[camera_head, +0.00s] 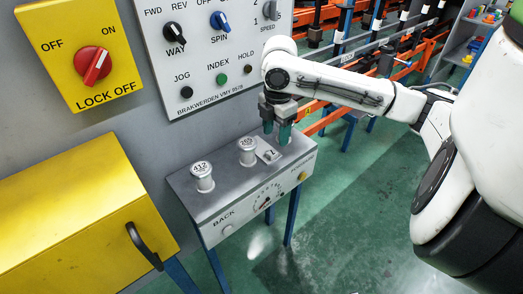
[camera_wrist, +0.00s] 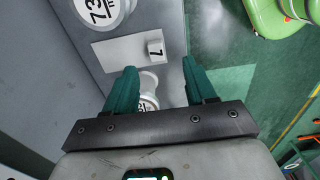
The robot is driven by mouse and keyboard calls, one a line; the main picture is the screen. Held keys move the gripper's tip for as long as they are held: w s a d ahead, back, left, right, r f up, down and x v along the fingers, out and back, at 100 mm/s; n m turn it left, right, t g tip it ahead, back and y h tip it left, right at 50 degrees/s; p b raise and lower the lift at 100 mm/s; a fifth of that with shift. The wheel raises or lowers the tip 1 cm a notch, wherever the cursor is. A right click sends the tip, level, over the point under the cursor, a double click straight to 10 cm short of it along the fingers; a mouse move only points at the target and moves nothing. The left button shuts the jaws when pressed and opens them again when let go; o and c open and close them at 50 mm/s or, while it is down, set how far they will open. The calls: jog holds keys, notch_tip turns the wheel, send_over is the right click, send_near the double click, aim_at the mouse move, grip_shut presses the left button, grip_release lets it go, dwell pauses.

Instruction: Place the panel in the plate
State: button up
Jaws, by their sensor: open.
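My gripper (camera_head: 277,133) is open, its two teal fingers pointing down over the right end of a grey metal box (camera_head: 223,197). In the wrist view my gripper (camera_wrist: 159,68) has its fingers spread on either side of a white flanged spindle (camera_wrist: 149,84), partly hidden behind my gripper body. Beside it lies a light flat plate (camera_wrist: 118,52) with a small block marked 7 (camera_wrist: 155,48); the plate also shows in the head view (camera_head: 267,152). I cannot tell which thing is the task's panel.
Two white numbered spindles, 412 (camera_head: 203,178) and 365 (camera_head: 247,152), stand on the box to the left. A yellow cabinet (camera_head: 70,220) is at lower left, and a control board (camera_head: 205,60) hangs on the wall behind. Green floor (camera_head: 350,220) is open at right.

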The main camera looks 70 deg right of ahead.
aim_at(272, 152)
jog(key=f, duration=0.3)
jog(key=w+f, duration=0.1)
jog(key=f, duration=0.1)
jog(key=shift+f, duration=0.35)
jog(key=shift+s+f, duration=0.1)
jog(key=shift+f, duration=0.55)
grip_shut()
